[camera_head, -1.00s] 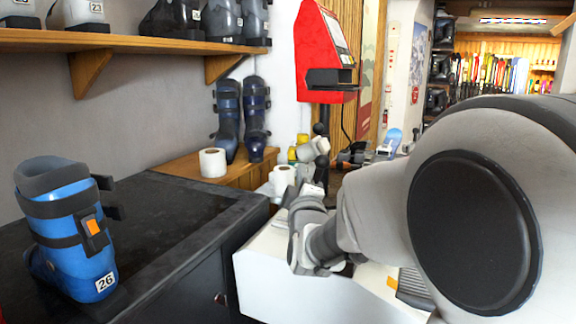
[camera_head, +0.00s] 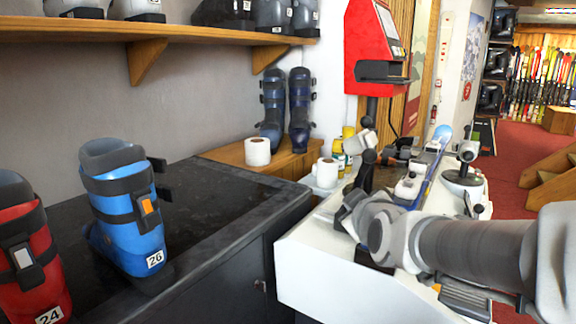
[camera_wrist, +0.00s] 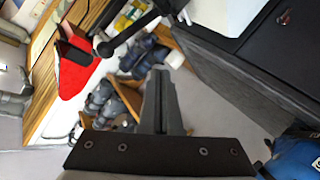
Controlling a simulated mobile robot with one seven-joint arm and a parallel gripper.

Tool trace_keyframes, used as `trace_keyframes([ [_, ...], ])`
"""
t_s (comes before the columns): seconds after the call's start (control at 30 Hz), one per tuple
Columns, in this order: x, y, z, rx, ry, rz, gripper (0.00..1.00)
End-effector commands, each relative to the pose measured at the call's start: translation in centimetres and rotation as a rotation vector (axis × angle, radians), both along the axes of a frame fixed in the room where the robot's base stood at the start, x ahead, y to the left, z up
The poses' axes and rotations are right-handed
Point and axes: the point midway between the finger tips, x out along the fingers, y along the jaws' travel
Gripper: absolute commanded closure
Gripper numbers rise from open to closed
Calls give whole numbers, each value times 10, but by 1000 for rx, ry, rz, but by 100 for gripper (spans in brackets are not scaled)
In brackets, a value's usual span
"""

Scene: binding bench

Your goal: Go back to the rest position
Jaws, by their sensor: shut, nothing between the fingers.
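My gripper (camera_wrist: 160,85) shows in the wrist view with its two dark fingers together and nothing between them. It is clear of the things seen beyond it. In the head view my arm reaches in from the right over the white bench (camera_head: 325,265), and its wrist end is above the bench's left part. I cannot make out the fingertips there.
A blue boot (camera_head: 130,215) and a red boot (camera_head: 25,255) stand on the black counter (camera_head: 225,205) at left. White rolls (camera_head: 257,152), dark blue boots (camera_head: 300,112) and a red machine (camera_head: 375,50) are behind. A ski (camera_head: 430,165) lies along the bench. Red floor is open at right.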

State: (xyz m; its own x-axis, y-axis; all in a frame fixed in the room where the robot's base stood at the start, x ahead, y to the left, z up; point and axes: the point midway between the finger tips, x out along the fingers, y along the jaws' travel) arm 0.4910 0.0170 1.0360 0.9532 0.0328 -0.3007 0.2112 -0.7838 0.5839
Motion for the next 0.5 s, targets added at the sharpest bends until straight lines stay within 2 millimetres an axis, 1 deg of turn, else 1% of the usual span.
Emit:
trace_keyframes([
  [0.03, -13, 0, -2, 44, 42, -3, 100],
  [0.17, -48, 1, -17, 159, 179, -28, 100],
  [0.27, -78, 1, -28, 240, 285, -64, 100],
  [0.47, -144, -4, -51, 371, 493, -184, 100],
  [0.5, -158, -5, -56, 394, 532, -216, 100],
])
